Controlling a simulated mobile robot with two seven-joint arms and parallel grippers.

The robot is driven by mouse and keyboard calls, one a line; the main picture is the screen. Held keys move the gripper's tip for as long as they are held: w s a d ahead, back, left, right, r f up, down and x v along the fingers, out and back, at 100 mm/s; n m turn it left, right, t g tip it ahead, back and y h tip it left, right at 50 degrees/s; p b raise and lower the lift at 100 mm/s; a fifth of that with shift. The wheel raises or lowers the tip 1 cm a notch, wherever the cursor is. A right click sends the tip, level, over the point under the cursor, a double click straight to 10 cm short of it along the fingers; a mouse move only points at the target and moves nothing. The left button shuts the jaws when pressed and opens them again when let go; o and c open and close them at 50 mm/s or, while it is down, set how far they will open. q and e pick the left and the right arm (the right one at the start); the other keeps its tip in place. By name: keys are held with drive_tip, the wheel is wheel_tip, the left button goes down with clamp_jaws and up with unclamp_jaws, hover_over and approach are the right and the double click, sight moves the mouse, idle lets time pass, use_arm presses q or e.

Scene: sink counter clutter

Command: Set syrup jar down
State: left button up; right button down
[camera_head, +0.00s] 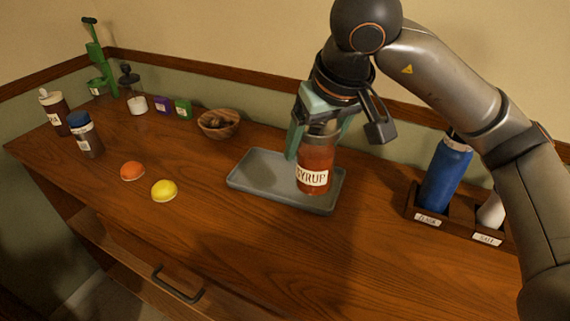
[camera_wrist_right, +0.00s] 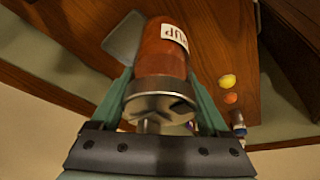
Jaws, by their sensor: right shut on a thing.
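The syrup jar (camera_head: 317,168) is red-brown with a white SYRUP label and a metal lid. My right gripper (camera_head: 318,132) is shut on it near the lid and holds it upright over the right part of a grey tray (camera_head: 256,168). I cannot tell whether the jar's base touches the tray. In the right wrist view the jar (camera_wrist_right: 160,55) sits between the two green fingers of the gripper (camera_wrist_right: 165,100), with the tray (camera_wrist_right: 122,38) beyond it. My left gripper is not in view.
A wooden bowl (camera_head: 218,123) stands left of the tray. A yellow half-round (camera_head: 163,190) and an orange one (camera_head: 132,171) lie at the front left. A brown caddy (camera_head: 430,218) with a blue bottle (camera_head: 446,172) stands at right. The counter in front of the tray is clear.

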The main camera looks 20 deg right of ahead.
drive_tip(key=shift+w+d+f, duration=1)
drive_tip(key=shift+w+f, duration=1.05)
drive_tip(key=shift+f, duration=0.1)
drive_tip(key=shift+w+d+f, duration=1)
drive_tip(key=shift+w+f, duration=1)
drive_tip(key=shift+f, duration=0.1)
drive_tip(key=shift+w+d+f, duration=1)
drive_tip(key=shift+w+f, duration=1.05)
drive_tip(key=shift+f, duration=0.1)
drive_tip(key=shift+f, duration=0.15)
unclamp_jaws()
drive_tip(key=shift+s+r, duration=0.1)
drive_tip(key=shift+r, duration=0.25)
drive_tip(key=v, duration=1.1)
drive_tip(key=shift+s+r+p, duration=0.2)
drive_tip(key=shift+r+p, duration=0.05)
drive_tip(key=shift+p, duration=0.15)
